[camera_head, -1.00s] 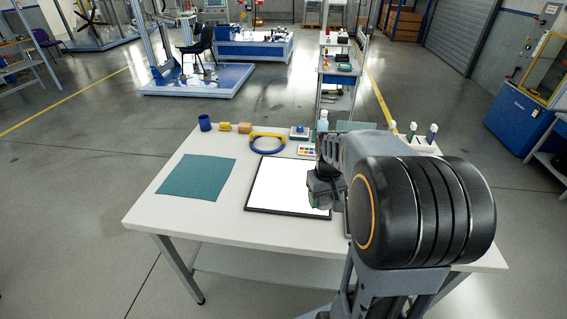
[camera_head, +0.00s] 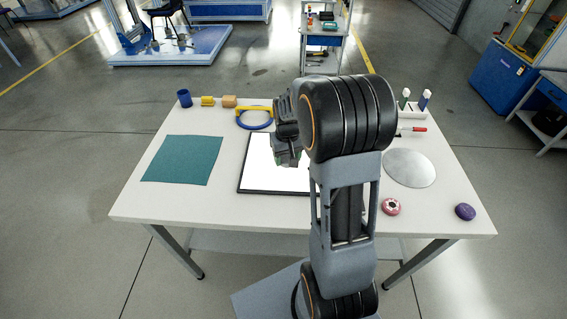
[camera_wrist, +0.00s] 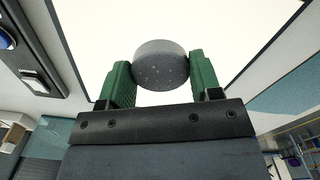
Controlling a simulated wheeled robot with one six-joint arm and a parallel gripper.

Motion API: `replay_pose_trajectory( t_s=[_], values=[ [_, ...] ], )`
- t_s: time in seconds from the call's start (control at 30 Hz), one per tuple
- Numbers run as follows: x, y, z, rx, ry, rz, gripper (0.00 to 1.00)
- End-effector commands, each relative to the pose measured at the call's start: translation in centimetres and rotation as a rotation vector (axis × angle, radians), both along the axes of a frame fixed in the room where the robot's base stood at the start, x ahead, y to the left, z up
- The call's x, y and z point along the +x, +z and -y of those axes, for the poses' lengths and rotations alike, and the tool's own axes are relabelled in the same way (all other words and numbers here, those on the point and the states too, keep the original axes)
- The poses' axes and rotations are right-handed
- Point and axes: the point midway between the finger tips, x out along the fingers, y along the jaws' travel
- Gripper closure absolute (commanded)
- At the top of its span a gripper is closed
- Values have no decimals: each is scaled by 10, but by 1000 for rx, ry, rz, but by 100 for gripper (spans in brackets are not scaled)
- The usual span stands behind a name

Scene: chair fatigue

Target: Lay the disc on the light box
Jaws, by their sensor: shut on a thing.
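My gripper (camera_wrist: 160,62) has green fingers shut on a short grey speckled disc (camera_wrist: 160,70), one finger on each side. The light box (camera_head: 257,177) is a bright white panel with a dark frame on the table. In the head view my gripper (camera_head: 288,158) is over the right part of the light box, and my arm hides that side. In the wrist view the white panel (camera_wrist: 95,40) lies behind the disc. I cannot tell how large the gap is. The disc is not clearly visible in the head view.
A teal mat (camera_head: 183,160) lies left of the light box. A blue and yellow ring (camera_head: 254,119) is behind it. A blue cup (camera_head: 184,98) stands at the back left. At right are a silver round plate (camera_head: 410,168), a pink ring (camera_head: 391,207) and a purple stone (camera_head: 465,211).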

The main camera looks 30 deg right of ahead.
Motion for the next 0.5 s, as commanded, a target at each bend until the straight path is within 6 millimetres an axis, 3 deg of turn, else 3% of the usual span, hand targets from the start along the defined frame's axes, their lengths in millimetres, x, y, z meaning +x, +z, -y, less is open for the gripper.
replay_pose_trajectory(
  t_s=[0.37, 0.5],
  values=[
    [13, -18, -8, 0, 4, -1, 66],
    [13, -36, -7, 0, 3, -4, 66]
  ],
)
